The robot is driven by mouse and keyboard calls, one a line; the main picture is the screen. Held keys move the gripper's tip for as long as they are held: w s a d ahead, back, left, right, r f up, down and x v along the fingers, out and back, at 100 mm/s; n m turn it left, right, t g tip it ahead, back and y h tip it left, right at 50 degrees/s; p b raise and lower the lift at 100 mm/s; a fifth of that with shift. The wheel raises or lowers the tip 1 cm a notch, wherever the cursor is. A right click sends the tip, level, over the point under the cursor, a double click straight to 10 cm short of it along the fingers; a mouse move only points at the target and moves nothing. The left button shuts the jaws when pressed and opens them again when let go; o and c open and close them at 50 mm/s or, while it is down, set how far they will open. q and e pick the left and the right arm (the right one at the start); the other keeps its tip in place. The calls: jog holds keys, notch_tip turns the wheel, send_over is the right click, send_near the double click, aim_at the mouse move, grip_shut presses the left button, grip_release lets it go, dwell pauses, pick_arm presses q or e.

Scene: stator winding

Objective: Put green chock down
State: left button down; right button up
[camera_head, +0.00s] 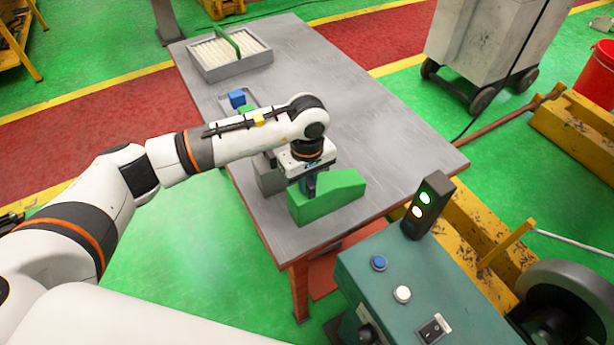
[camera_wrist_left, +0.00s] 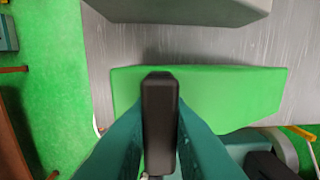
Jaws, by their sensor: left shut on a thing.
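The green chock (camera_head: 328,196) is a wedge-shaped block at the near end of the grey metal table (camera_head: 385,140). My left gripper (camera_head: 308,186) points down at it and is shut on it. In the left wrist view the green chock (camera_wrist_left: 215,95) lies across the picture under my left gripper (camera_wrist_left: 160,120), whose dark finger covers its middle. I cannot tell whether its underside touches the table. My right gripper is not in view.
A grey block (camera_head: 268,176) stands just behind the chock, partly hidden by my arm; it also shows in the wrist view (camera_wrist_left: 185,8). A tray (camera_head: 232,60) and a blue block (camera_head: 237,98) are farther back. A teal control box (camera_head: 400,290) stands near the front edge. The table's right side is clear.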

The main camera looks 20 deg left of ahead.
pick_arm(q)
jog(key=c, duration=1.8)
grip_release()
jog(key=shift+f, duration=0.15)
jog(key=o, duration=0.4)
jog(key=shift+o, duration=0.2)
jog(key=shift+r, duration=0.3)
notch_tip(320, 180, up, 12)
jog(key=b, duration=0.4)
jog(key=shift+f, duration=0.15)
